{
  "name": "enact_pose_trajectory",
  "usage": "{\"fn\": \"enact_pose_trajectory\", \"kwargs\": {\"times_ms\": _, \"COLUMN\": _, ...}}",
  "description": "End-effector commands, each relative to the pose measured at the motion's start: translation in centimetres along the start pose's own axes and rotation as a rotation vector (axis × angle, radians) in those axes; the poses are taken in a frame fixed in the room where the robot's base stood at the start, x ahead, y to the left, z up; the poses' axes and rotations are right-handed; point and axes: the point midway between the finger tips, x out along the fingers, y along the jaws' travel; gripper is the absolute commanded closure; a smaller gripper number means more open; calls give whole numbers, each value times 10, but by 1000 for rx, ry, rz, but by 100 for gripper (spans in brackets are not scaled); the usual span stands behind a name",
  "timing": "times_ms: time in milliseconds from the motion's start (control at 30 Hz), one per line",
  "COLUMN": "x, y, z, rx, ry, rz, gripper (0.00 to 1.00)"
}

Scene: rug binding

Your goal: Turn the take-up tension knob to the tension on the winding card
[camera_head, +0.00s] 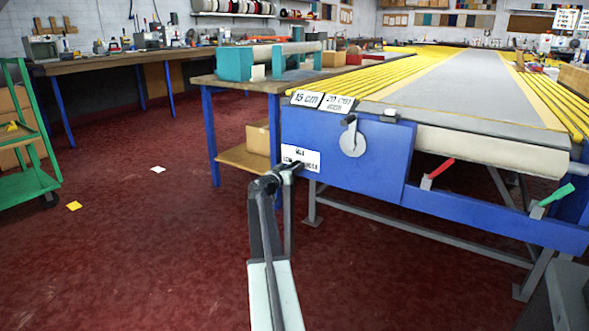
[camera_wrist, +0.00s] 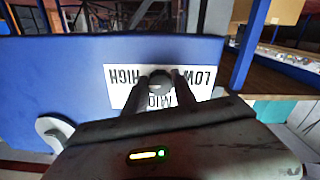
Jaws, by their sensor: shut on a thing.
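My gripper (camera_head: 291,167) is at the left end of the blue machine panel (camera_head: 385,160), at a white label plate (camera_head: 303,153). In the wrist view my gripper (camera_wrist: 160,92) has its two dark fingers shut on a round grey knob (camera_wrist: 160,77). The knob stands in front of the white plate (camera_wrist: 118,90), which appears upside down there, with HIGH at the left, LOW at the right and a partly covered word, apparently MID, below. The fingers hide part of the plate, and no pointer mark on the knob can be made out. I cannot identify the winding card for certain.
A white disc with a grey lever (camera_head: 352,142) is on the panel right of the knob. Cards reading 15 cm (camera_head: 307,99) and about 20 cm (camera_head: 338,103) sit above. Red (camera_head: 438,170) and green (camera_head: 555,194) levers are farther right. The red floor at left is mostly clear.

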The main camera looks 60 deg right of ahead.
Motion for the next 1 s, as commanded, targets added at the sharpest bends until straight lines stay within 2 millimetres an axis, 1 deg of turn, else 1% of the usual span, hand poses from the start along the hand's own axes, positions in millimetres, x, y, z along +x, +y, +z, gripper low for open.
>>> {"fn": "enact_pose_trajectory", "kwargs": {"times_ms": 333, "x": 1, "y": 0, "z": 0, "rx": 3, "ry": 0, "rz": -1, "gripper": 100}}
{"fn": "enact_pose_trajectory", "kwargs": {"times_ms": 367, "x": 1, "y": 0, "z": 0, "rx": 3, "ry": 0, "rz": -1, "gripper": 60}}
{"fn": "enact_pose_trajectory", "kwargs": {"times_ms": 400, "x": 1, "y": 0, "z": 0, "rx": 3, "ry": 0, "rz": -1, "gripper": 49}}
{"fn": "enact_pose_trajectory", "kwargs": {"times_ms": 433, "x": 1, "y": 0, "z": 0, "rx": 3, "ry": 0, "rz": -1, "gripper": 47}}
{"fn": "enact_pose_trajectory", "kwargs": {"times_ms": 767, "x": -2, "y": 0, "z": 0, "rx": 2, "ry": 0, "rz": 0, "gripper": 47}}
{"fn": "enact_pose_trajectory", "kwargs": {"times_ms": 867, "x": -10, "y": 1, "z": 0, "rx": 2, "ry": 0, "rz": 0, "gripper": 47}}
{"fn": "enact_pose_trajectory", "kwargs": {"times_ms": 1000, "x": -34, "y": 1, "z": 0, "rx": 2, "ry": 0, "rz": -3, "gripper": 47}}
